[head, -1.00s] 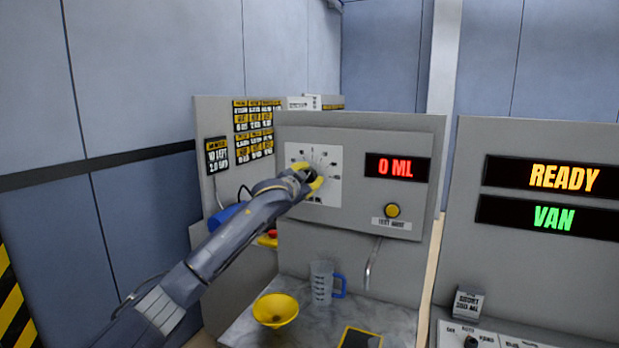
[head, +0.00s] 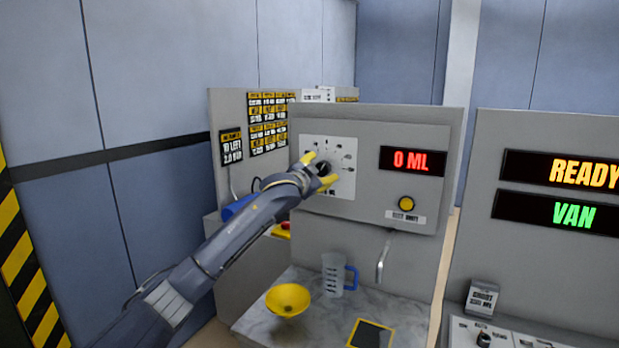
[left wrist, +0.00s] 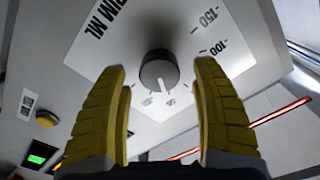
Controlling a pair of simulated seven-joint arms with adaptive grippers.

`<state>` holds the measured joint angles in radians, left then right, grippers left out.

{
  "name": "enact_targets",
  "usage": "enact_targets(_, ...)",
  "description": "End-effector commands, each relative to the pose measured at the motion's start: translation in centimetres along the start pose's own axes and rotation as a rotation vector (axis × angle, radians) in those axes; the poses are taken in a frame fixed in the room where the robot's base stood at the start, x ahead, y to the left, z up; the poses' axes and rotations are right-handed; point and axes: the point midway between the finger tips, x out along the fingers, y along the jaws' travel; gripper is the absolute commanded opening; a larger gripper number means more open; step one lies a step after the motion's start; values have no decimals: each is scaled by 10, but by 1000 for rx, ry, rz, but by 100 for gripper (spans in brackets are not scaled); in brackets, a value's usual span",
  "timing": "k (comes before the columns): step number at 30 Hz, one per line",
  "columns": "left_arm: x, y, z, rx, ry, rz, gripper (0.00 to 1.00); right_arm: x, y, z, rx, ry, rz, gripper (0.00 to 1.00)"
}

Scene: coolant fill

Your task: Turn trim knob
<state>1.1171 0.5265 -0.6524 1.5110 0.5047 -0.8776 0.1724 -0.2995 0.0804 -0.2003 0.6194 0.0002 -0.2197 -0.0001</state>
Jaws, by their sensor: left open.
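The trim knob (left wrist: 159,72) is a dark round knob with a white pointer line. It sits on a white dial plate (left wrist: 100,60) marked with numbers. In the head view the knob (head: 323,169) shows between the fingertips of my left gripper (head: 319,170), in front of the dial plate (head: 346,150). In the left wrist view my open yellow fingers (left wrist: 160,85) stand one on each side of the knob, with a gap on both sides. My right gripper is not in view.
A red display (head: 412,161) reads 0 ML, above a yellow button (head: 406,204). A second panel (head: 490,150) stands at right.

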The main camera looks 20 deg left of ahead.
Motion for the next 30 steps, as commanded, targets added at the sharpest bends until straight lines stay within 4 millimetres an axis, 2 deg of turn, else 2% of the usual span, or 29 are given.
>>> enact_targets(9,-51,0,0,1,2,0,65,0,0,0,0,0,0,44)
enact_targets(15,-76,0,0,0,2,1,65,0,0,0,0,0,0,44)
enact_targets(21,-91,0,0,2,0,0,65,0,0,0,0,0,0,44)
enact_targets(30,-96,0,0,0,0,0,65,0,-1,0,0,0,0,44)
